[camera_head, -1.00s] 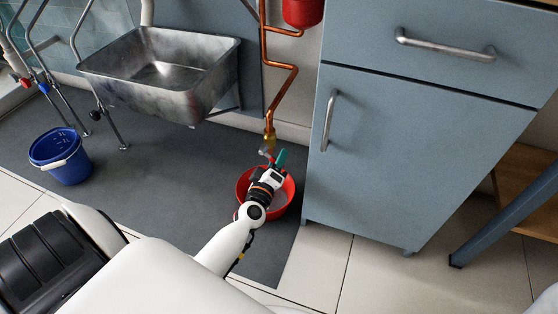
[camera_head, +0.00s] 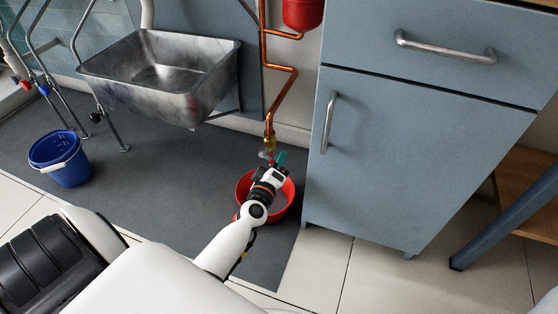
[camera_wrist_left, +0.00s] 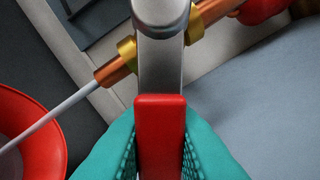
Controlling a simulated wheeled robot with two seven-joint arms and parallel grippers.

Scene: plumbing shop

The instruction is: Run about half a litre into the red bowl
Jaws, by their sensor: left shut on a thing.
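The red bowl (camera_head: 290,190) stands on the dark mat under the copper pipe, partly hidden by my left arm. It also shows at the left edge of the wrist view (camera_wrist_left: 45,115). The tap (camera_head: 269,141) sits at the pipe's lower end. In the wrist view a thin pale stream (camera_wrist_left: 55,112) runs from the tap's outlet (camera_wrist_left: 115,68) into the bowl. My left gripper (camera_head: 273,160), with teal fingers, is shut on the tap's red lever (camera_wrist_left: 160,130). The water level in the bowl is hard to judge. My right gripper is out of view.
A grey cabinet (camera_head: 415,150) stands close to the right of the bowl. A steel sink (camera_head: 205,95) is at the back left. A blue bucket (camera_head: 68,175) stands on the mat (camera_head: 150,165) at the left. The mat between bucket and bowl is clear.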

